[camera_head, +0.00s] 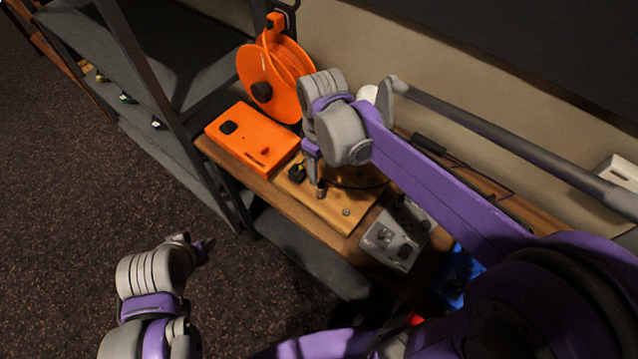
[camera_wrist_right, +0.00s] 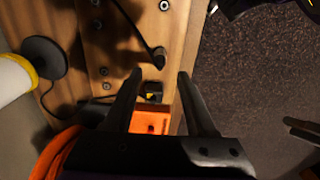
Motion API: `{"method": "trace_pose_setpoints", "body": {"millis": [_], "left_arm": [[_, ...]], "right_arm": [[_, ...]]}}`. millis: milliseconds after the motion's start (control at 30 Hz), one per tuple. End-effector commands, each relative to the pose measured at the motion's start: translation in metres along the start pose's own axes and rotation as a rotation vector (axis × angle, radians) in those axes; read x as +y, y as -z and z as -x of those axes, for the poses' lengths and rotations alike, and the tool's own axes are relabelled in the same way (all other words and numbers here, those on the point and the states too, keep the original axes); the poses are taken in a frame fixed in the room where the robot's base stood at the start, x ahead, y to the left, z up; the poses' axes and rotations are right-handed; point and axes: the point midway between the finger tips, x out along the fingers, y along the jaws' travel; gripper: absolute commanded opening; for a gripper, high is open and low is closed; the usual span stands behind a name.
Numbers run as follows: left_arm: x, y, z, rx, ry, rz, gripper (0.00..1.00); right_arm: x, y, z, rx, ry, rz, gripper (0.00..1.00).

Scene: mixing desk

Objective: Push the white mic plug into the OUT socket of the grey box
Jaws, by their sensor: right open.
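The grey box (camera_head: 397,234) stands on the desk to the right of a wooden board (camera_head: 330,212), with dark sockets and knobs on top; I cannot read an OUT label. A small dark plug with a cable (camera_wrist_right: 158,57) stands at the board, and it also shows in the head view (camera_head: 321,188); I cannot tell whether it is the white mic plug. My right gripper (camera_wrist_right: 160,75) is open above the board, its fingers apart on either side of the plug's line and nothing held. My left gripper (camera_head: 205,250) is low at the left, away from the desk; its jaws are unclear.
A black-and-yellow plug (camera_wrist_right: 152,92) sits on the board, beside an orange box (camera_head: 253,140). An orange cable reel (camera_head: 276,80) stands behind. A blue box (camera_head: 460,275) is at the right. A shelf rack (camera_head: 150,90) stands left, with open floor before it.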

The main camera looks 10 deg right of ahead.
Motion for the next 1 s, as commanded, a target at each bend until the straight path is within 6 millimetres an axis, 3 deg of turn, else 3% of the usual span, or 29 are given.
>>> {"method": "trace_pose_setpoints", "body": {"millis": [367,1000], "left_arm": [[0.000,-0.006,-0.003,-0.006,0.000,0.000,0.53],[0.000,-0.059,-0.043,-0.055,0.000,0.000,0.53]], "right_arm": [[0.000,-0.001,-0.008,0.000,0.000,-0.002,0.56],[0.000,-0.001,-0.087,-0.001,0.001,-0.002,0.56]]}}
